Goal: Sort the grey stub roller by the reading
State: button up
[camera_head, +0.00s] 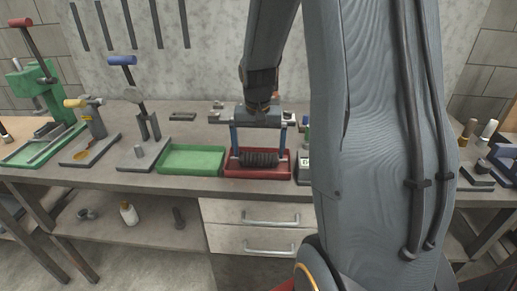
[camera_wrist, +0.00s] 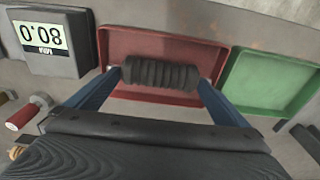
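The grey stub roller (camera_head: 259,158), dark and ribbed with short end pins, also shows in the wrist view (camera_wrist: 160,74). My gripper (camera_wrist: 160,78) has its two blue fingers at the roller's two ends, apparently clamped on it. It also shows in the head view (camera_head: 259,152), pointing down. The roller is level, in or just above the red tray (camera_head: 258,173); whether it touches the floor cannot be told. The green tray (camera_head: 190,160) is empty, left of the red one. A grey meter (camera_wrist: 47,40) shows digits upside down, two zeros and an 8; their order is unclear.
The trays stand on a workbench (camera_head: 100,172) against a concrete wall. Hand presses, including a green one (camera_head: 35,82) and a blue-handled one (camera_head: 125,80), stand at the left. Drawers (camera_head: 255,225) are below.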

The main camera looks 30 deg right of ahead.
notch_tip(320, 180, up, 15)
jog(key=p, duration=0.5)
jog(key=shift+s+a, duration=0.25)
jog(key=shift+s, duration=0.15)
dwell(0.5)
jog(key=shift+f, duration=0.15)
jog(key=s+a+f+n+b, duration=0.2)
jog(key=s+a+f+n, duration=0.4)
jog(key=s+a+f, duration=0.4)
jog(key=s+a, duration=0.4)
jog(key=shift+a+f+n+y, duration=0.2)
jog(key=shift+f+n+y, duration=0.05)
jog(key=shift+n+y, duration=0.15)
jog(key=shift+s, duration=0.1)
